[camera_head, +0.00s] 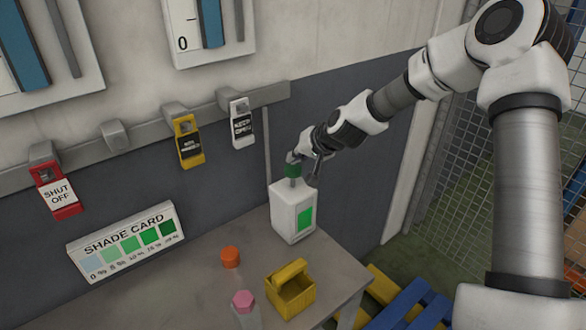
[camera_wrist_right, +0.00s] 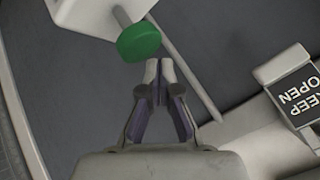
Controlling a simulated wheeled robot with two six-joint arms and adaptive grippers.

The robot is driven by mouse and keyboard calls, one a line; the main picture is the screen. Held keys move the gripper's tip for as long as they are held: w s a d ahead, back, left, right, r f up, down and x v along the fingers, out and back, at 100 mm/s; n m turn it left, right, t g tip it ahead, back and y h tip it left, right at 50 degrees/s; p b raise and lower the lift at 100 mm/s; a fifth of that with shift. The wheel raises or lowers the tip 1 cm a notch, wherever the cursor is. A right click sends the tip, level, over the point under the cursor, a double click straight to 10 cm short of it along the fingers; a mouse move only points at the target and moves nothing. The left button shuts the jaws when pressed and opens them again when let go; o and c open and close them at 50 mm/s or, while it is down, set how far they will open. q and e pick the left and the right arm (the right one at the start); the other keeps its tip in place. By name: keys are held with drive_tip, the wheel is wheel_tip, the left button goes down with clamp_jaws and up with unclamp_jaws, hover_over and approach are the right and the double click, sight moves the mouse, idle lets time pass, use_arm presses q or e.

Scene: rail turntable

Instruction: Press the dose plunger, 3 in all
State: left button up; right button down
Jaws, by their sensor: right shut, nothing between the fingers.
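The dose plunger is a green round knob (camera_head: 293,170) on a short stem on top of a white box (camera_head: 286,214). The box stands on the table against the wall and has a green window (camera_head: 305,218) on its front. In the right wrist view the knob (camera_wrist_right: 139,41) sits just beyond the fingertips, slightly to the left. My right gripper (camera_head: 306,163) is at the height of the knob, close beside it; its fingers (camera_wrist_right: 158,68) are shut and empty. I cannot tell whether they touch the knob. My left gripper is not in view.
A shade card (camera_head: 127,242) with blue-to-green patches leans at the wall. An orange knob (camera_head: 231,257), a pink-topped post (camera_head: 243,301) and a yellow box (camera_head: 290,292) are in front. Red (camera_head: 59,189), yellow (camera_head: 188,141) and white (camera_head: 241,124) tags hang on a rail.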

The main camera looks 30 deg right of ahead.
sight(294, 169)
drive_tip(key=shift+f, duration=0.15)
idle(0.4)
drive_tip(key=shift+f+b, duration=0.35)
drive_tip(key=shift+f+b, duration=1.3)
drive_tip(key=shift+f, duration=0.05)
idle(1.0)
idle(0.3)
drive_tip(key=shift+r+p, duration=1.7)
drive_tip(key=shift+r, duration=0.05)
drive_tip(key=shift+w+r, duration=0.1)
drive_tip(key=shift+r, duration=0.15)
wheel_tip(294, 169, up, 5)
drive_tip(key=p, duration=0.5)
drive_tip(key=shift+f, duration=0.25)
